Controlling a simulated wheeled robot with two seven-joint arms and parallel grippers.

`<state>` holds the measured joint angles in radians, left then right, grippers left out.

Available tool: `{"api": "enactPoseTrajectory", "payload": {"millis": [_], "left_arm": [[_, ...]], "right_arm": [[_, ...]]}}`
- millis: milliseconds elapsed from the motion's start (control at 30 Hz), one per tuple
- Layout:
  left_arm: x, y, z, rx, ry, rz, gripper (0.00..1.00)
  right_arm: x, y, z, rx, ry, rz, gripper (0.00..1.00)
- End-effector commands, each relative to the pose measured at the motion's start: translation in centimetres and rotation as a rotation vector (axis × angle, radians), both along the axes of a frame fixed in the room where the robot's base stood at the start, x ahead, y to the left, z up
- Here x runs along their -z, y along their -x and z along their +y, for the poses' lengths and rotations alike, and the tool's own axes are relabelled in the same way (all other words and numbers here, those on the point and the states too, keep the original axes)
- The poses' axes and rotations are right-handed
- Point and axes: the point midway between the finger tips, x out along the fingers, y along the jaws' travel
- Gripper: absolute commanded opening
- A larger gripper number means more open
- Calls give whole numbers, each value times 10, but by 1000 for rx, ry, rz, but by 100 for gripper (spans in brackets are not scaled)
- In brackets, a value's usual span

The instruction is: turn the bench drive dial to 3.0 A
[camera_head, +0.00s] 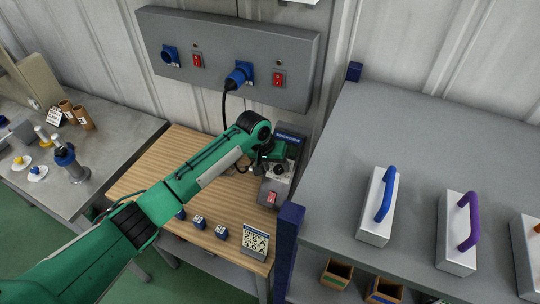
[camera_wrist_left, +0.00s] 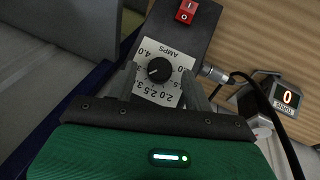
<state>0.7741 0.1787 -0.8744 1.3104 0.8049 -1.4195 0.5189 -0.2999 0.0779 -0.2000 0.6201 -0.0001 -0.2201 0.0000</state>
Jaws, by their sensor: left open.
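The bench drive (camera_head: 281,168) is a dark grey box with a red switch (camera_head: 272,198) on the wooden bench beside the grey shelf. In the left wrist view its black dial (camera_wrist_left: 160,70) sits on a white AMPS scale plate (camera_wrist_left: 153,93) with numbers around it, including 2.0, 2.5 and 4.0. A small white mark shows on the knob, but I cannot tell for sure which number it faces. My left gripper (camera_wrist_left: 162,78) is open, with one finger on either side of the dial; contact is not clear. In the head view the left gripper (camera_head: 270,156) partly covers the drive.
A small display (camera_wrist_left: 287,97) reads 0, beside a black cable. A blue post (camera_head: 289,235) and the grey shelf (camera_head: 420,130) with handled blocks stand close on the right.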

Motion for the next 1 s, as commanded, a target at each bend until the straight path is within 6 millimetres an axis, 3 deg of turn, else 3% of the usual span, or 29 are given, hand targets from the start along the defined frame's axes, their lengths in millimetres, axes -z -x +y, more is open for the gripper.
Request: {"api": "enactPoseTrajectory", "payload": {"millis": [533,733,1000], "left_arm": [[-102,14,33,1,1,-5,51],[-120,16,39,-1,0,-2,51],[-123,17,40,0,-1,-1,51]], "right_arm": [[39,0,0,0,0,0,36],[43,0,-1,0,1,0,36],[43,0,-3,-1,3,0,36]]}}
